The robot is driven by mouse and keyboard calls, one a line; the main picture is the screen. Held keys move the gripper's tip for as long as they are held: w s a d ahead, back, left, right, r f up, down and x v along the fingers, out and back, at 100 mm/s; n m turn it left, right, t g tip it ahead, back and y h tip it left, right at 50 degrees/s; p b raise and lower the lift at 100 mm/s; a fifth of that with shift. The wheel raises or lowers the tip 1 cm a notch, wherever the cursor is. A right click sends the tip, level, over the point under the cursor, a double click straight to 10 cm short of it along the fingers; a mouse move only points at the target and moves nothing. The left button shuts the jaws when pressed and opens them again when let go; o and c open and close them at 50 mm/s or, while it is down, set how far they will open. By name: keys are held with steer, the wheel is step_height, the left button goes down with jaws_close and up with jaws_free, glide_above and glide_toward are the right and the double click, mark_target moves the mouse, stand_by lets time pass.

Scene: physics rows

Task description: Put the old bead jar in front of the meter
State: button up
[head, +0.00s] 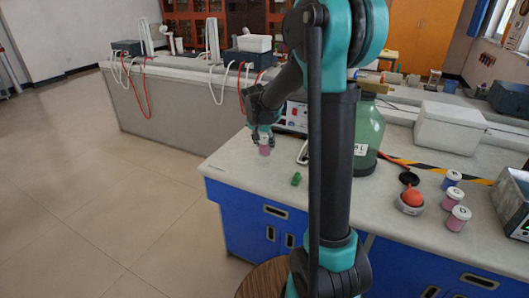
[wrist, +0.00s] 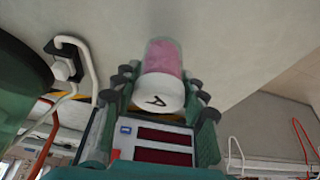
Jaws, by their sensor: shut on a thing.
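A small jar with pink contents (head: 264,150) and a white lid is held in my gripper (head: 263,136). In the wrist view, the jar (wrist: 164,56) shows its lid, marked "A", between the fingers (wrist: 158,92). My gripper is shut on it, above the left end of the blue-fronted bench. The meter (head: 296,116) stands on the bench to the right of the jar, partly hidden by my arm. In the wrist view, the meter (wrist: 164,143) shows two dark red displays and a blue part.
A large green bottle (head: 368,140) stands behind my arm. Several white-lidded jars (head: 458,218) stand at right, near a red bulb (head: 413,196). The bench top (head: 240,165) at left is clear.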

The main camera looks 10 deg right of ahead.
mark_target(265, 151)
steer(key=shift+f, duration=2.05)
steer(key=shift+f, duration=0.1)
steer(key=o, duration=1.2)
steer(key=v, duration=1.2)
steer(key=s+d+f+n, duration=0.1)
steer(key=s+f, duration=0.1)
steer(key=s, duration=0.3)
steer(key=s+d+f+n+y, duration=0.1)
steer(key=s+d+f, duration=0.1)
steer(key=s, duration=0.2)
steer(key=s+d+f+n, duration=0.1)
steer(key=s+d+f, duration=0.1)
steer(key=s, duration=0.3)
steer(key=shift+s+f, duration=0.3)
steer(key=shift+f, duration=0.2)
steer(key=s+f+n, duration=0.1)
steer(key=s+f, duration=0.2)
steer(key=s, duration=0.3)
steer(key=s+f+n+y, duration=0.1)
steer(key=s+f+n, duration=0.1)
steer(key=s, duration=0.3)
steer(key=shift+s+d+f, duration=0.35)
steer(key=shift+d+f, duration=0.1)
steer(key=shift+f, duration=0.45)
